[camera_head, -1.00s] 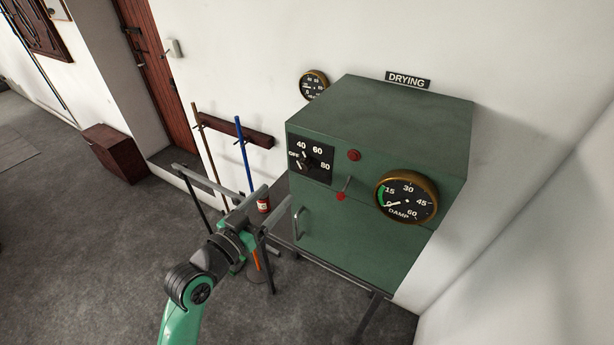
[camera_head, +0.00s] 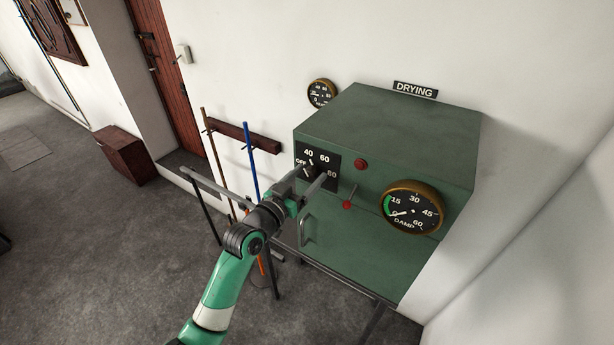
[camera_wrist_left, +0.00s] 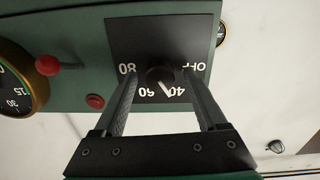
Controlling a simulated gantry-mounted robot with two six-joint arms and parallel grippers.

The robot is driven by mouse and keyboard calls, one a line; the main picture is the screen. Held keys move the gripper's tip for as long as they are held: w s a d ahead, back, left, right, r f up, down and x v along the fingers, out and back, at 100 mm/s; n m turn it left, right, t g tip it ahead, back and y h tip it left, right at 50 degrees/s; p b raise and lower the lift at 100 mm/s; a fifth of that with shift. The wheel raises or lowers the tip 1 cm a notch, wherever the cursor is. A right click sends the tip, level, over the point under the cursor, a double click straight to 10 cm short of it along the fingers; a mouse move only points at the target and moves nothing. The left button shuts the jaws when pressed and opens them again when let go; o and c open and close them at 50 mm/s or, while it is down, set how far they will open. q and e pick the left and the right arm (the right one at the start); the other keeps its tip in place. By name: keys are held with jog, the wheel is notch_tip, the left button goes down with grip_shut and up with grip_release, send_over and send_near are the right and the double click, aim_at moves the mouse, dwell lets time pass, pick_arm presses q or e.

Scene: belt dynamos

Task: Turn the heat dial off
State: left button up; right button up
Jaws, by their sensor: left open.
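The heat dial is a dark round knob (camera_wrist_left: 160,75) on a black square plate (camera_head: 330,159) marked OFF, 40, 60 and 80, on the front of the green drying cabinet (camera_head: 400,125). My left gripper (camera_head: 312,178) is open at the plate. In the wrist view its two fingers (camera_wrist_left: 163,82) stand on either side of the knob, with gaps visible. I cannot tell how far the tips are from the plate. My right gripper is not in view.
A red button (camera_head: 361,164), a red-tipped lever (camera_head: 347,204) and a brass DAMP gauge (camera_head: 411,208) sit right of the dial. A door handle (camera_head: 305,228) projects below it. Tools with brown and blue (camera_head: 251,165) handles stand at left.

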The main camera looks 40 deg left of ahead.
pick_arm(q)
grip_shut()
jog(key=shift+n, duration=0.3)
jog(key=n+p, duration=0.2)
jog(key=n, duration=0.4)
jog(key=n+p, duration=0.2)
jog(key=n, duration=0.3)
jog(key=shift+a+p, duration=0.1)
jog(key=shift+p, duration=0.3)
jog(key=shift+f+n, duration=0.1)
jog(key=shift+n, duration=0.3)
